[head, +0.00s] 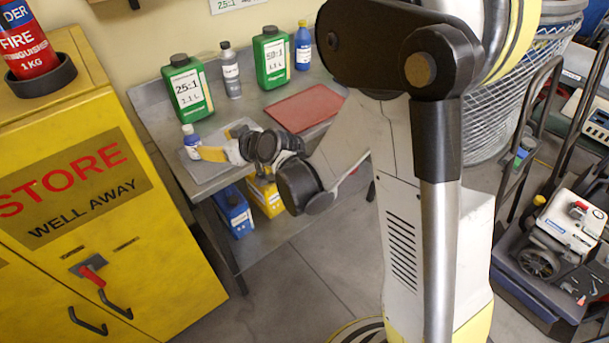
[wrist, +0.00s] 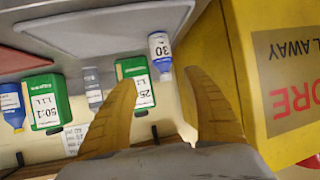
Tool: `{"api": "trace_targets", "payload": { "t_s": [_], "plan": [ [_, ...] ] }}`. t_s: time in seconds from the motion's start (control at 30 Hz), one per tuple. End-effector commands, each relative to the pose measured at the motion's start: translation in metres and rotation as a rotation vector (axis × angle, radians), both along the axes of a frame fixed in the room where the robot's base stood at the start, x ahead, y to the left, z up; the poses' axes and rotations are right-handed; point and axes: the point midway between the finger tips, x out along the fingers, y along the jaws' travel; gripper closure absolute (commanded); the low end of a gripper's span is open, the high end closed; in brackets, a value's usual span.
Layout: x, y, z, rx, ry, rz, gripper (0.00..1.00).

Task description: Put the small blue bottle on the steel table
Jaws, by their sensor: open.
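A small bottle with blue and white colouring (head: 190,143) stands at the left end of the steel table (head: 263,159), by a grey mat (head: 207,170). It also shows in the wrist view (wrist: 160,52), with 30 on its label. A second, blue bottle (head: 303,47) stands at the back right of the table; it appears at the left edge of the wrist view (wrist: 12,104). My gripper (head: 203,153) is close to the small bottle, its yellow fingers apart and empty. In the wrist view the bottle lies just beyond the gap between the fingertips (wrist: 159,76).
Green containers (head: 188,90) (head: 271,60) and a grey bottle (head: 231,72) stand along the table's back. A red mat (head: 307,108) lies at the right. A yellow cabinet (head: 120,215) stands close on the left. Blue and yellow containers (head: 235,212) (head: 266,196) sit below the tabletop.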

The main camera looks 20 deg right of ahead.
Motion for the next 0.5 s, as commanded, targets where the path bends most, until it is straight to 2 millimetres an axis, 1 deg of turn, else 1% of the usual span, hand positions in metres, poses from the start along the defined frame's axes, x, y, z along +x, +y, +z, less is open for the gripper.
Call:
{"api": "trace_targets", "payload": {
  "t_s": [0.03, 0.1, 0.17, 0.2, 0.27, 0.33, 0.47, 0.5],
  "plan": [
    [-0.012, -0.007, 0.014, -0.008, 0.028, -0.012, 0.41],
    [-0.031, -0.02, 0.031, -0.019, 0.079, -0.038, 0.41],
    [-0.05, -0.031, 0.044, -0.03, 0.125, -0.063, 0.41],
    [-0.064, -0.038, 0.051, -0.037, 0.154, -0.083, 0.41],
    [-0.086, -0.05, 0.06, -0.048, 0.198, -0.115, 0.41],
    [-0.113, -0.065, 0.069, -0.061, 0.248, -0.159, 0.41],
    [-0.168, -0.093, 0.077, -0.089, 0.337, -0.249, 0.41],
    [-0.184, -0.102, 0.078, -0.097, 0.362, -0.279, 0.41]
  ]
}}
